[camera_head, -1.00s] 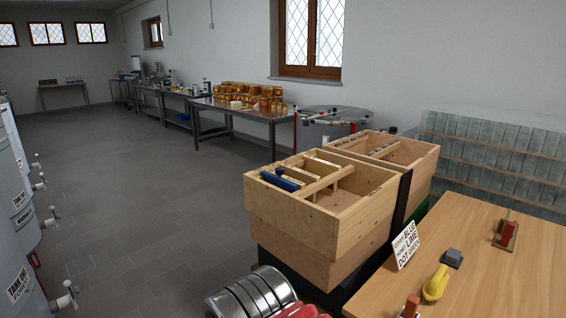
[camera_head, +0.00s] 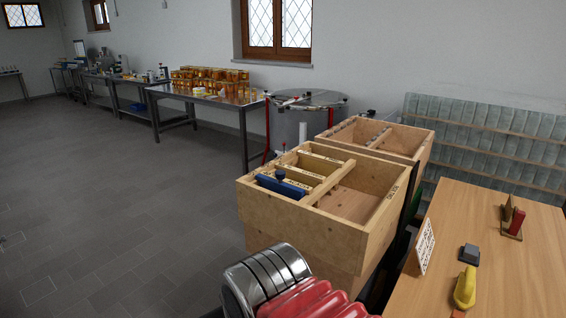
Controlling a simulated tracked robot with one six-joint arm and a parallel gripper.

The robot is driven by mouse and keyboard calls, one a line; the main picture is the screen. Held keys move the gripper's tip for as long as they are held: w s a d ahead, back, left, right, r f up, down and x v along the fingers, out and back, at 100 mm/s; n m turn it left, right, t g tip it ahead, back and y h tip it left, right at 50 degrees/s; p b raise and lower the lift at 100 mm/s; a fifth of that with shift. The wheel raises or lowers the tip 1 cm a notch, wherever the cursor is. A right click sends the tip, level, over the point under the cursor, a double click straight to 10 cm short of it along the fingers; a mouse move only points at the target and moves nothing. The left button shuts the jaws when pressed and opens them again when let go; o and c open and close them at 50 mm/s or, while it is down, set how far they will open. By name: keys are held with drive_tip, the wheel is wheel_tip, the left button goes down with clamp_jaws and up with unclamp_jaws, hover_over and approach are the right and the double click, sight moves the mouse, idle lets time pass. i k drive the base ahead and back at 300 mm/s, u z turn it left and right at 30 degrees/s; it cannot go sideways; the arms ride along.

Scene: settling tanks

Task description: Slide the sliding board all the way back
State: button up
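A blue board with a round knob (camera_head: 281,187), which looks like the sliding board, lies at the left end inside the near open wooden box (camera_head: 292,225). Light wooden bars with dark marks lie beside it in the box's left part. A wooden crosspiece (camera_head: 331,182) separates them from the box's right part, which is open and shows a bare wooden floor. The board's lower edge is hidden by the box wall. My gripper is not in view.
A second wooden box (camera_head: 391,139) stands behind. A wooden table (camera_head: 510,262) at the right holds a sign (camera_head: 425,246), a yellow tool (camera_head: 465,287) and small blocks. A round metal tank (camera_head: 306,112) and steel tables stand by the wall. The left floor is clear.

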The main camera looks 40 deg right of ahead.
sight(278, 186)
drive_tip(key=z, duration=0.2)
drive_tip(key=i, duration=0.85)
drive_tip(key=z, duration=0.25)
